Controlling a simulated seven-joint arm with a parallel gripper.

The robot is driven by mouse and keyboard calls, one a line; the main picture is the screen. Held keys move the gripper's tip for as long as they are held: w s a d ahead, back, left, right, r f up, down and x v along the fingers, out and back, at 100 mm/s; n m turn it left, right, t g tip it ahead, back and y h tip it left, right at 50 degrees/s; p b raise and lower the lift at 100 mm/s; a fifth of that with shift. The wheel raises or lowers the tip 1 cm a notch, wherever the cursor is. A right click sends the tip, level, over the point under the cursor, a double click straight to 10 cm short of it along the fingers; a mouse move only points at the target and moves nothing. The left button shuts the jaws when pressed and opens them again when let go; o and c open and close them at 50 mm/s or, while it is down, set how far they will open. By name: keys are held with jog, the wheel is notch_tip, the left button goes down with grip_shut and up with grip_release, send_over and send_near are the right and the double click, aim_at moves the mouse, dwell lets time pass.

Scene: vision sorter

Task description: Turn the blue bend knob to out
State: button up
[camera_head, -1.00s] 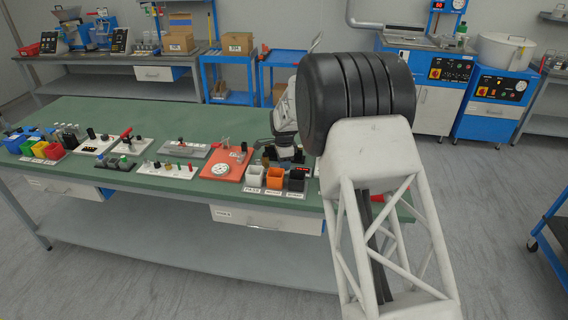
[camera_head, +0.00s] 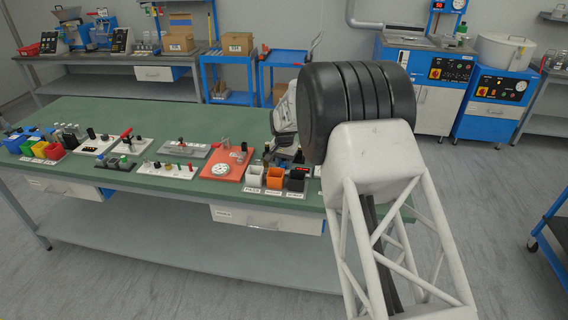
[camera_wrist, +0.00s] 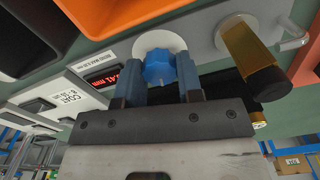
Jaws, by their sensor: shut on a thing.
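The blue bend knob (camera_wrist: 159,68) is a fluted knob in front of a round white plate in the wrist view. My gripper (camera_wrist: 158,78) has one finger on each side of the knob and is shut on it. A small red-lit display (camera_wrist: 105,80) reading in mm, with a partly legible label, sits just left of the knob. I cannot read which setting the knob is at. In the head view the knob is not discernible, and my arm blocks part of that bench area.
An amber cylinder with a dark end (camera_wrist: 252,60) stands close right of the gripper. Orange (camera_wrist: 125,12) and black bins lie near the top of the wrist view. The green bench (camera_head: 220,120) holds several fixtures left of my arm.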

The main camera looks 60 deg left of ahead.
aim_at(284, 163)
jog(key=n, duration=1.4)
jog(key=shift+n, duration=0.3)
jog(key=n, duration=0.4)
jog(key=shift+n, duration=0.3)
jog(key=o, duration=0.9)
jog(key=shift+r, duration=0.15)
jog(key=shift+r, duration=3.8)
